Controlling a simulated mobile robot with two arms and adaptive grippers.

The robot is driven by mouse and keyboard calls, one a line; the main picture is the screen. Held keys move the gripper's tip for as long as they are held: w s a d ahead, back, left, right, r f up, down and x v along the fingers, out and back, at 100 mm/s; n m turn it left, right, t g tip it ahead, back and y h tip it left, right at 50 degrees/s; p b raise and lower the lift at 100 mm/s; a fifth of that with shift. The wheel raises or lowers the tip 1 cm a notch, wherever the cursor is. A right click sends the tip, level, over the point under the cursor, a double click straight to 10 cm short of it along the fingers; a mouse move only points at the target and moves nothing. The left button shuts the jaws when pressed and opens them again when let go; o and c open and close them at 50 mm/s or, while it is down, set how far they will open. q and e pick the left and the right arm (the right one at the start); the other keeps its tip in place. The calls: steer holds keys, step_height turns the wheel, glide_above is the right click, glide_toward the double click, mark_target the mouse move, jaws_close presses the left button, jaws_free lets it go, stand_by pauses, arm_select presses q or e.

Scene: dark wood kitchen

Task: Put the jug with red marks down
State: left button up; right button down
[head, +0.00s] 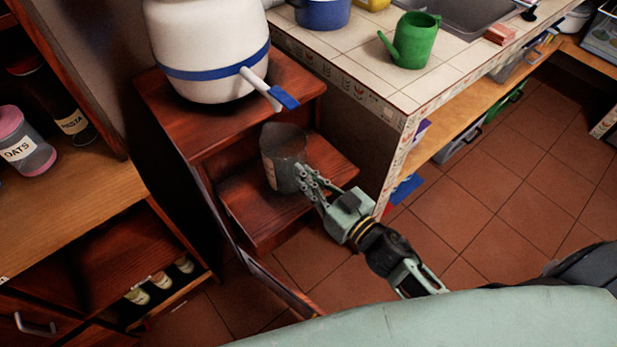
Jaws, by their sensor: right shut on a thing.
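A dark, translucent jug (282,157) is over the lower shelf of the red-brown wooden stand, at its open front. Faint reddish marks show on its side. My right gripper (308,183) is shut on the jug's near right side, with its fingers covering that part. The jug looks roughly upright. I cannot tell whether its base touches the lower shelf (255,213). My left gripper is not in view.
A white dispenser (205,45) with a blue band and tap stands on the stand's top. A tiled counter (345,55) with a green watering can (411,42) is at right. A wooden shelf (60,200) with an oats jar (24,143) is at left.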

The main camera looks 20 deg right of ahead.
steer(key=shift+f, duration=0.15)
steer(key=c, duration=1.9)
jaws_free()
steer(key=shift+o, duration=0.2)
